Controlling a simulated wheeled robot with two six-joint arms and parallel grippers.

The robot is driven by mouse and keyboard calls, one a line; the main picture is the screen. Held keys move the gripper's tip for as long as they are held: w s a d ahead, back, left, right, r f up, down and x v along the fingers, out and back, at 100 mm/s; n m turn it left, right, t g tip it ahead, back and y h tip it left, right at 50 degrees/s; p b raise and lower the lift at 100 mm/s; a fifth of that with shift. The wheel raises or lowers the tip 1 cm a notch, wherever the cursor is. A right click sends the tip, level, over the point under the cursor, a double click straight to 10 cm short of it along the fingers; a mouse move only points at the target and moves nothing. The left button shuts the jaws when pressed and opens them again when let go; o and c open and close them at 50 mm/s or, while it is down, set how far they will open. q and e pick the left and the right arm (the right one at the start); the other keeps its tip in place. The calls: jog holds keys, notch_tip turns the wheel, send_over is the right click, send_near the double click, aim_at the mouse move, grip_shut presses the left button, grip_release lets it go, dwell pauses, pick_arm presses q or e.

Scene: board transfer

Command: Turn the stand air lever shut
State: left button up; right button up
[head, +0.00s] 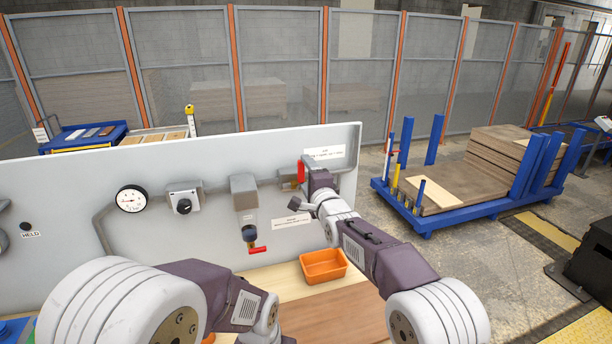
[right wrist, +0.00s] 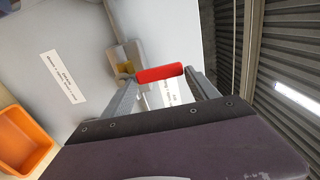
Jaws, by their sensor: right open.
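The red lever (head: 301,171) sits on a valve near the right end of the grey panel (head: 345,138), below a white label. It points upright in the head view. In the right wrist view the red lever (right wrist: 160,73) lies across the gap between my fingers, beside a brass-coloured valve body (right wrist: 122,56). My right gripper (head: 309,180) is open at the lever, its fingers (right wrist: 160,85) on either side. Whether a finger touches the lever I cannot tell. My left arm shows low in the head view, but its gripper is out of frame.
A pressure gauge (head: 131,199), a black knob (head: 183,206) and a filter unit (head: 244,195) with a smaller red handle (head: 258,249) are on the panel. An orange bin (head: 323,266) stands below. A blue board cart (head: 428,222) stands to the right on open floor.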

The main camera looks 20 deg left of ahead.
pick_arm(q)
jog(key=shift+d, duration=0.15)
pick_arm(e)
jog(key=shift+o, duration=0.9)
jog(key=shift+d, duration=0.15)
pick_arm(q)
notch_tip(320, 180, down, 5)
jog(key=b, duration=0.4)
jog(key=shift+r, duration=0.2)
pick_arm(e)
jog(key=v, duration=0.9)
